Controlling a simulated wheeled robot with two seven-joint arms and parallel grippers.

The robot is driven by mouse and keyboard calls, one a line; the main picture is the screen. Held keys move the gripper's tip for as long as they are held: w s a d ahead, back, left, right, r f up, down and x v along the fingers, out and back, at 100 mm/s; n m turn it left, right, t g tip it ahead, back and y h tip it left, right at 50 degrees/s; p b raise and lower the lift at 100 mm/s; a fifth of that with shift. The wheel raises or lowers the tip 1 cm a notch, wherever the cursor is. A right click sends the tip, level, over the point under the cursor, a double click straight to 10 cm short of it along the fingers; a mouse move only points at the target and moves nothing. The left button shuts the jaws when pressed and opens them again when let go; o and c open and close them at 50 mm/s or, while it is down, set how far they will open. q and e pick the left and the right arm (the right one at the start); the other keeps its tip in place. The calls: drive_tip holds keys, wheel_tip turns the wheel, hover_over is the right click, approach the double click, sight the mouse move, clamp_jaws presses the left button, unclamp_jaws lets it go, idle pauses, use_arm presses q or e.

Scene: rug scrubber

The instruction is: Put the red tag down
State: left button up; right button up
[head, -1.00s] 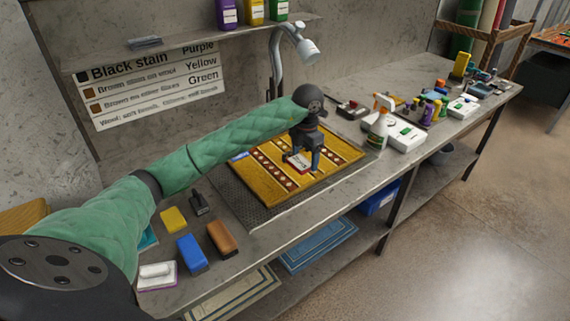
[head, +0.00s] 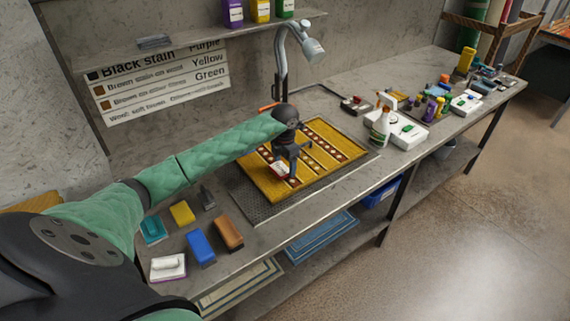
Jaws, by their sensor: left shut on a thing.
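My left gripper (head: 288,174) points down over the left part of a yellow patterned rug (head: 335,139). It is shut on the red tag (head: 279,169), a small flat piece with a white face and red edge. The tag is partly hidden by the fingers. I cannot tell whether the tag touches the rug or hangs just above it. My right gripper is not in view.
The rug lies on a dark grated mat (head: 247,205) on the bench. Blue (head: 200,247) and brown (head: 228,231) blocks stand near the front edge. A grey tap (head: 281,65) rises behind. A spray bottle (head: 380,127) and white boxes stand to the right.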

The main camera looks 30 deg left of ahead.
use_arm(q)
drive_tip(key=shift+f, duration=0.75)
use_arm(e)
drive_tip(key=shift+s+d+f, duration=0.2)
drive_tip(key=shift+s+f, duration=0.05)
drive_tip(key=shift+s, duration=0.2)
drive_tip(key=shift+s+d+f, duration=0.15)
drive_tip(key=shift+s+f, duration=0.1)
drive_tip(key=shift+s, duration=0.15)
use_arm(q)
drive_tip(key=shift+f, duration=0.1)
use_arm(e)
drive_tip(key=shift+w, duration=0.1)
use_arm(q)
drive_tip(key=o, duration=0.9)
drive_tip(key=shift+o, duration=0.2)
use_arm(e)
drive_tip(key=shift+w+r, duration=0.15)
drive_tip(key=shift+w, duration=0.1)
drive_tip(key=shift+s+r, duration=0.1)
